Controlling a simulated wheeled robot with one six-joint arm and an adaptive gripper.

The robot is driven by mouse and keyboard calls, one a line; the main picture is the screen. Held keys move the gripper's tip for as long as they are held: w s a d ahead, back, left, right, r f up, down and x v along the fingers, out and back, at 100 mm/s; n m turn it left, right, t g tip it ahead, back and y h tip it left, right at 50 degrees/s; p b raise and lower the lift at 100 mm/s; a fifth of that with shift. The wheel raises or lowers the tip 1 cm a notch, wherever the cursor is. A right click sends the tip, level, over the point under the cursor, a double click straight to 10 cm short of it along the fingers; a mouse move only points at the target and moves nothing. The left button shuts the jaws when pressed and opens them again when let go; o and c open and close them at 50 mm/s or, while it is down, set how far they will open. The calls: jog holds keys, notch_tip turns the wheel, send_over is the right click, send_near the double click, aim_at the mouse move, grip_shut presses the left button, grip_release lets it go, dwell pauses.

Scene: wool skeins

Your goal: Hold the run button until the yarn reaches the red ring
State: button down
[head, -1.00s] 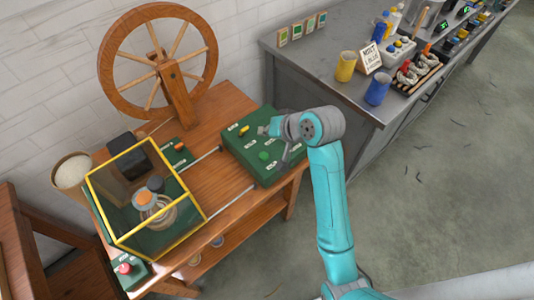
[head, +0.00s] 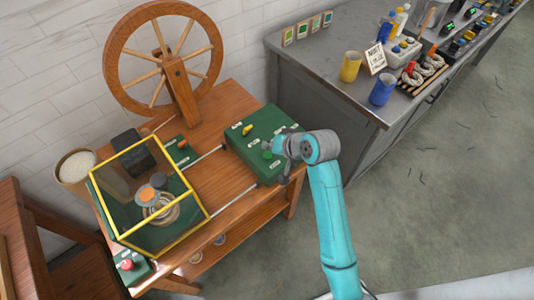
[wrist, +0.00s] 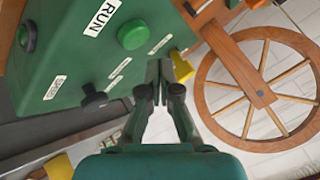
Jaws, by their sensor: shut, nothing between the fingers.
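The green control box (head: 246,146) stands on the right end of the wooden table. A green button (head: 266,155) is on its top; in the wrist view a plain green button (wrist: 132,34) sits beside the RUN label (wrist: 103,17). In the head view my gripper (head: 280,146) is over the box's right side; contact cannot be told. The wound spool (head: 160,211) is inside the yellow-framed guard; I cannot make out a red ring.
A wooden wheel (head: 116,78) rises behind the table. The yellow-framed clear guard (head: 123,236) covers the left end. A red button (head: 127,265) is at the front left. A grey bench (head: 312,75) with cups stands at the right.

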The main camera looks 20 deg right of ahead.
aim_at(267, 155)
jog(key=shift+f, duration=0.7)
jog(key=shift+f, duration=0.1)
dwell(1.0)
jog(key=shift+f, duration=0.3)
